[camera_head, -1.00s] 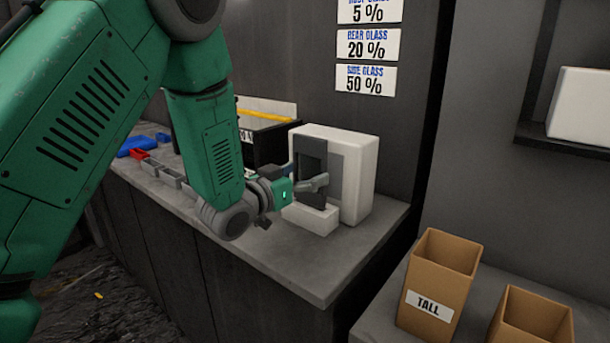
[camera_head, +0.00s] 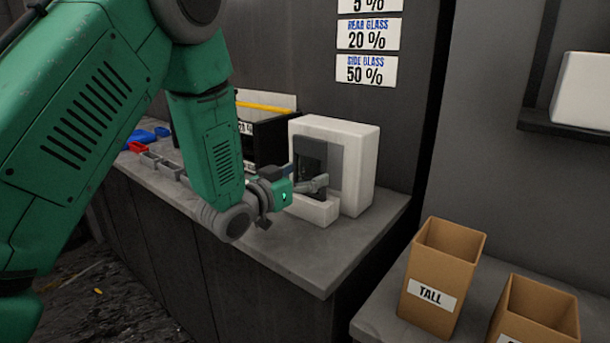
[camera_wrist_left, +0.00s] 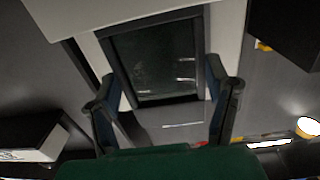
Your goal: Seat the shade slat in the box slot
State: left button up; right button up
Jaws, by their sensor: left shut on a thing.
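The shade slat (camera_head: 309,158) is a dark, thin, upright panel just in front of the white box (camera_head: 355,150). My left gripper (camera_head: 316,184) is shut on the slat, with its fingers at the slat's lower part. In the left wrist view the dark slat (camera_wrist_left: 155,62) fills the space between and beyond the two fingers (camera_wrist_left: 168,95). A low white block (camera_head: 312,210) forms the front foot of the box. The slat's lower edge meets this foot in the picture, but the slot is hidden, so I cannot tell whether the edge is inside. My right gripper is not in view.
A black bin (camera_head: 268,145) with a yellow strip stands behind my left forearm. Small grey, red and blue trays line the bench's far left. The grey bench top (camera_head: 320,262) is clear before the box. Brown cartons, one marked TALL (camera_head: 432,294), stand at lower right.

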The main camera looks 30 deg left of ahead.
pick_arm(q)
jog(key=shift+f+b, duration=0.3)
jog(key=shift+f, duration=0.2)
jog(key=o, duration=1.7)
jog(key=s, duration=0.4)
jog(key=s+a, duration=0.1)
jog(key=s, duration=0.7)
jog(key=shift+a, duration=0.15)
jog(key=shift+w, duration=0.1)
jog(key=shift+f, duration=0.1)
